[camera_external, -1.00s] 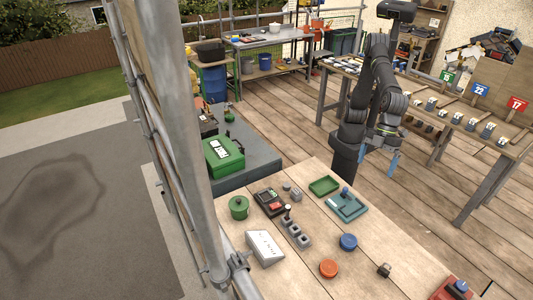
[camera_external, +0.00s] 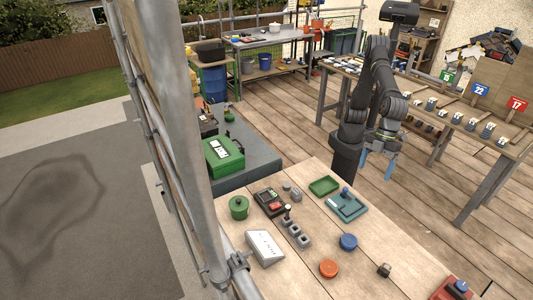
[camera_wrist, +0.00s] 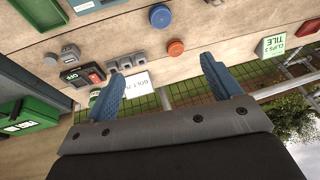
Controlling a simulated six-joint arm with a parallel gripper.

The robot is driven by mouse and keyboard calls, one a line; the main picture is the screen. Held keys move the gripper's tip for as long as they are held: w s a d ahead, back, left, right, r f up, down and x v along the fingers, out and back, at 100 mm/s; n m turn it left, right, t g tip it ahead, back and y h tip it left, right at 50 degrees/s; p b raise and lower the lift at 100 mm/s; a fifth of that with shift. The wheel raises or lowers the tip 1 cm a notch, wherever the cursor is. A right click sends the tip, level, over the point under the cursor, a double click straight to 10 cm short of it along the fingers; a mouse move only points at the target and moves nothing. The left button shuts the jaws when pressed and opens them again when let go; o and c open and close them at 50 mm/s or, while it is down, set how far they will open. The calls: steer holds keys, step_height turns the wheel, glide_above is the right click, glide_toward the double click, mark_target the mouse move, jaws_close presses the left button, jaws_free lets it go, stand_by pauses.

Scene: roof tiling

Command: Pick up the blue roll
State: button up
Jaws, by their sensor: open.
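The blue roll (camera_external: 348,242) is a short round blue piece lying on the wooden table, right of its middle. It also shows in the wrist view (camera_wrist: 160,16) near the top edge. My gripper (camera_external: 376,166) is in the air beyond the table's back right edge, well away from the roll. Its two blue fingers are spread apart with nothing between them, as the wrist view also shows (camera_wrist: 162,75).
An orange round piece (camera_external: 328,268) lies just in front of the roll. A teal tray (camera_external: 353,212), a green tray (camera_external: 324,186), grey blocks (camera_external: 294,232), a white sloped box (camera_external: 264,247) and a green pot (camera_external: 239,207) stand around it. A metal pole (camera_external: 180,110) rises at left.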

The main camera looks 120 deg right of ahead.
steer(key=w+a+f+n+h, duration=0.1)
steer(key=w+a+f+n, duration=0.15)
steer(key=f, duration=0.35)
steer(key=w+a+f+n, duration=0.1)
steer(key=w+a+f, duration=0.15)
steer(key=f, duration=0.35)
steer(key=g, duration=0.1)
glide_above(349, 239)
steer(key=s, duration=0.2)
steer(key=f, duration=1.1)
steer(key=shift+s, duration=0.2)
steer(key=shift+w+d+x, duration=0.1)
steer(key=shift+w+x, duration=0.05)
steer(key=shift+x, duration=0.8)
steer(key=shift+w+d+x, duration=0.1)
steer(key=shift+w+x, duration=0.1)
steer(key=shift+x, duration=0.8)
steer(key=shift+w+x, duration=0.15)
steer(key=shift+x, duration=0.8)
steer(key=shift+r, duration=0.15)
steer(key=c, duration=1.1)
